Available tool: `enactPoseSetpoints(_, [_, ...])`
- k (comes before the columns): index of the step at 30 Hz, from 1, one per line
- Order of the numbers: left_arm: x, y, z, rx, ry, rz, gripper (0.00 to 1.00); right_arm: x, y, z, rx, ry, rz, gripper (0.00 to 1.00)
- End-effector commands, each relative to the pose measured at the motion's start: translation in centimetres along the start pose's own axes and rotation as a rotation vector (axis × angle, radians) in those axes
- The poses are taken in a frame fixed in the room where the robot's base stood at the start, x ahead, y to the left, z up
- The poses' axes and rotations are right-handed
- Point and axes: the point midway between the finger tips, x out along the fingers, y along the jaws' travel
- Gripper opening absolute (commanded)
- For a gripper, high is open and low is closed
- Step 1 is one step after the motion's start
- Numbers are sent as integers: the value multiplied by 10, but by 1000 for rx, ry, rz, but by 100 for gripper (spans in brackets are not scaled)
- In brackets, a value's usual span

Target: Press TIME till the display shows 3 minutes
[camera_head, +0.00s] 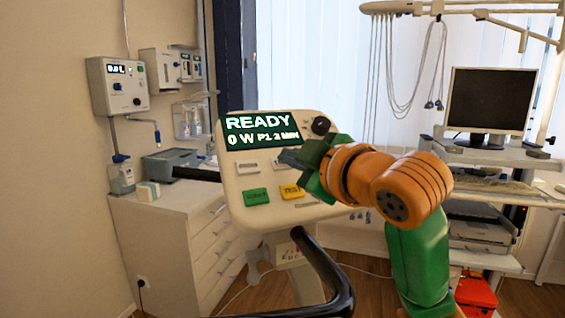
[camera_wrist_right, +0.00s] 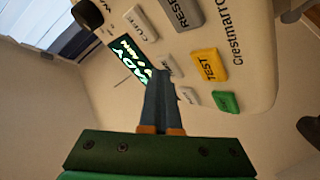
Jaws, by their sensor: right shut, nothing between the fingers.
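The device panel (camera_head: 240,212) is white and faces me. Its green display (camera_head: 259,131) reads READY, 0 W, P1, 2 MIN. My right gripper (camera_head: 287,156) is shut and empty, its fingertips just in front of the panel below the display. In the right wrist view the shut fingers (camera_wrist_right: 165,78) reach among small pale buttons. One pale button (camera_wrist_right: 173,65) is partly hidden by the fingertips; its label is too small to read surely, and I cannot tell whether they touch it. The yellow TEST button (camera_wrist_right: 209,65) and the green button (camera_wrist_right: 226,101) lie beside them. My left gripper is not in view.
A dark knob (camera_head: 321,126) sits at the panel's upper right. A black curved handle (camera_head: 323,268) stands in front of the stand. A white drawer cabinet (camera_head: 165,245) is at left, and a cart with a monitor (camera_head: 490,100) at right.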

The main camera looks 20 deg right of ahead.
Motion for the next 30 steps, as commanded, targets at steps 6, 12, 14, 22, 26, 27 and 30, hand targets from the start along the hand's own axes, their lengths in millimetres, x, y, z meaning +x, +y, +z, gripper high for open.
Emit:
enactPoseSetpoints(6, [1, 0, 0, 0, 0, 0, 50, 2, -2, 2, 0, -2, -1, 0])
enactPoseSetpoints(12, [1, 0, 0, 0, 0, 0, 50, 2, -2, 2, 0, -2, -2, 0])
enactPoseSetpoints(14, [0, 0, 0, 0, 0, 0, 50, 2, -1, 1, 0, -2, -2, 0])
enactPoseSetpoints(22, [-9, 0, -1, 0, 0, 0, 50, -7, 8, -6, -1, 0, 1, 0])
enactPoseSetpoints(26, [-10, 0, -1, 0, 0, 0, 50, -9, 8, -7, 0, -1, 0, 0])
enactPoseSetpoints(27, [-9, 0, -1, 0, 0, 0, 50, -9, 8, -6, 0, -1, 0, 0])
enactPoseSetpoints(30, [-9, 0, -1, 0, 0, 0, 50, -9, 8, -6, 0, -1, 0, 0])
